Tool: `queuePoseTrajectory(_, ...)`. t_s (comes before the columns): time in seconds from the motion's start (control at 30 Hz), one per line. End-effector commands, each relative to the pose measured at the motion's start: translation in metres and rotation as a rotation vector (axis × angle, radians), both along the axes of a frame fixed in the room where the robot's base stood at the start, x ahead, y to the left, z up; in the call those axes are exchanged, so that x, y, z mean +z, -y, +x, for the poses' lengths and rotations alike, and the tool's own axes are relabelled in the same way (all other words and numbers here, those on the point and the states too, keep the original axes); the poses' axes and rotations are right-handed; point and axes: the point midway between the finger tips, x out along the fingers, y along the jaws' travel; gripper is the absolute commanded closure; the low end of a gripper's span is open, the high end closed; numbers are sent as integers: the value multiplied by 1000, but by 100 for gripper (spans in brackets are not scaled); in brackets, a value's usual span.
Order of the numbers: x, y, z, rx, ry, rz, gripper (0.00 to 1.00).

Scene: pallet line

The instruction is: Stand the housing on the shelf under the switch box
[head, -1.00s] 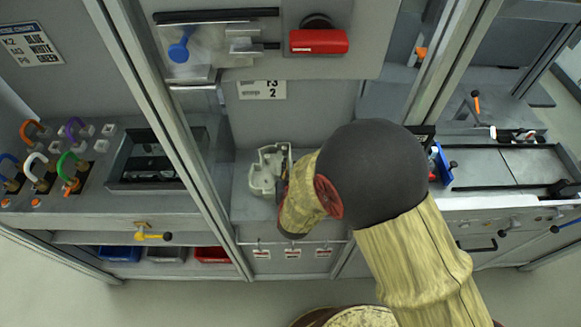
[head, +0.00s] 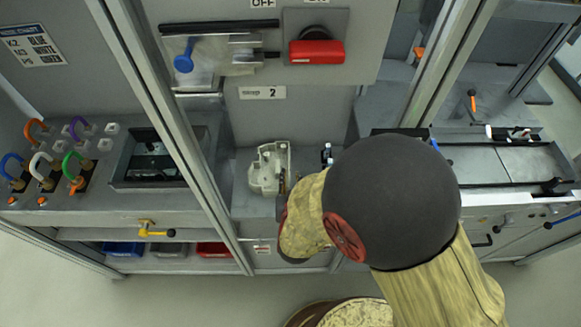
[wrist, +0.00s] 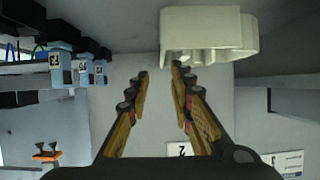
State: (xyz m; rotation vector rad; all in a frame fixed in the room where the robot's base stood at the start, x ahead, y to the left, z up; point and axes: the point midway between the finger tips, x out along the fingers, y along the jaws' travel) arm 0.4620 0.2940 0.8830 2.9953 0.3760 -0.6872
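The housing (head: 270,168), a pale off-white cast part with an open, ribbed form, rests on the grey shelf (head: 245,205) under the switch box (head: 316,22) with its red handle. In the wrist view the housing (wrist: 207,35) is at the top, just beyond the right fingertip; I cannot tell whether they touch. My gripper (wrist: 160,70) is open, with a clear, empty gap between its two fingers. In the head view my arm hides the gripper.
A small dark and blue item (head: 326,152) stands right of the housing. Metal posts (head: 165,120) frame the bay at left. Blue labelled parts (wrist: 62,60) show at the left of the wrist view. A black-framed tray (head: 155,160) lies in the left bay.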

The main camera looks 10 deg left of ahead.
Motion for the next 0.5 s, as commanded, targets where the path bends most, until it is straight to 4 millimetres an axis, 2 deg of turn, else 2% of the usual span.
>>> queuePoseTrajectory(0.1, 9, 3, -17, 2, -1, 0, 77)
queuePoseTrajectory(0.2, 13, 6, -25, 1, -1, -1, 77)
queuePoseTrajectory(0.5, 14, 8, -30, -1, -1, -1, 77)
